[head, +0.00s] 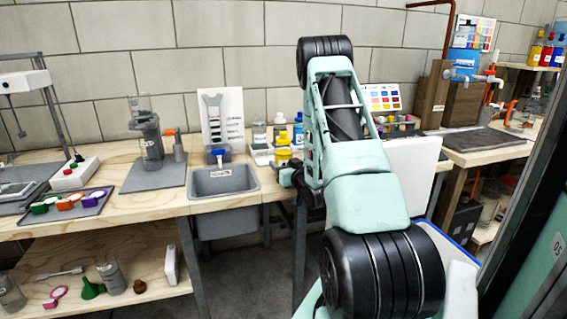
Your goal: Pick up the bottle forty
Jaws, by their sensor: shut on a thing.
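Several bottles stand at the back of the wooden bench. No number is readable on any bottle. My gripper (289,175) is small and dark, partly hidden behind my arm, at the yellow bottle's lower end. It appears shut on the yellow bottle; the fingertips are hard to make out.
A grey sink (224,181) is set in the bench left of my gripper. A grey jar (259,134) and a white chart stand (222,118) are behind. A colour chart (383,98) stands right of my arm. A tray of coloured caps (65,207) lies at left.

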